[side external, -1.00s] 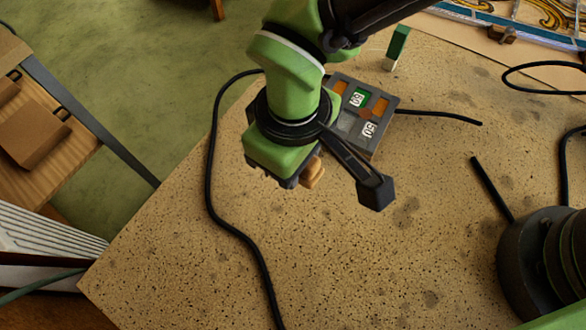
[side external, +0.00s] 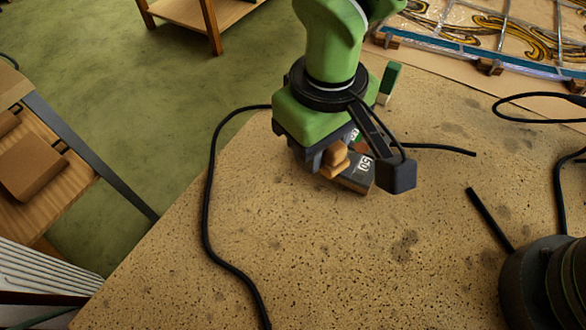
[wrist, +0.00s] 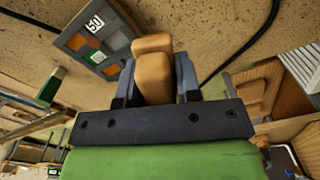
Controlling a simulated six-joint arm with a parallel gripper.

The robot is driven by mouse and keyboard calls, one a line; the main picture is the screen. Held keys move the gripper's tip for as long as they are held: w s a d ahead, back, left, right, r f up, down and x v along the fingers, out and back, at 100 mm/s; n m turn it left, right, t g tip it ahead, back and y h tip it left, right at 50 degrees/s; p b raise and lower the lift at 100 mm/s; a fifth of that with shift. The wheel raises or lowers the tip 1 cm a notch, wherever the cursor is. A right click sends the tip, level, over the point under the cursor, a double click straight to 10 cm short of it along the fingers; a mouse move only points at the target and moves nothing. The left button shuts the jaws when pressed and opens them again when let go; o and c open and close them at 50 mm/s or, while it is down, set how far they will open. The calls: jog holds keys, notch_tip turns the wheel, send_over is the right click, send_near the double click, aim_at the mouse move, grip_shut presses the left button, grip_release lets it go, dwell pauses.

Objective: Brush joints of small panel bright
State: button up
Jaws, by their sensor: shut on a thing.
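My gripper (side external: 335,158) is shut on a tan wooden block (wrist: 153,72), which looks like a brush handle. The block also shows beneath the gripper in the side view (side external: 334,162). No bristles show. A grey slab with coloured squares and white number labels (wrist: 92,38) lies on the speckled table beyond the gripper. In the side view the gripper covers most of this slab (side external: 357,181). I cannot tell whether the slab is the small panel, or whether the block touches it.
A large leaded panel (side external: 480,52) lies at the back right on small wooden blocks. A green-and-white block (side external: 388,82) stands behind my gripper. A black cable (side external: 207,215) runs along the table's left side. The speckled table (side external: 330,265) is clear in front.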

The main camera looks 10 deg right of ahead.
aim_at(357, 154)
jog(key=w+d+m, duration=0.4)
jog(key=d+m, duration=0.2)
jog(key=d, duration=0.2)
jog(key=shift+w+d+f, duration=0.1)
jog(key=shift+f, duration=1.8)
jog(key=shift+d+f, duration=0.1)
jog(key=shift+f, duration=1.75)
jog(key=shift+w+d+f, duration=0.15)
jog(key=shift+w+d, duration=0.2)
jog(key=shift+w, duration=0.05)
jog(key=shift+c, duration=0.6)
jog(key=shift+w+d, duration=0.6)
jog(key=shift+w, duration=0.05)
jog(key=shift+s+a, duration=1.05)
jog(key=shift+s, duration=0.05)
jog(key=shift+w+d, duration=1)
jog(key=shift+w, duration=0.05)
jog(key=shift+s+a, duration=0.9)
jog(key=shift+s, duration=0.1)
notch_tip(357, 154, up, 8)
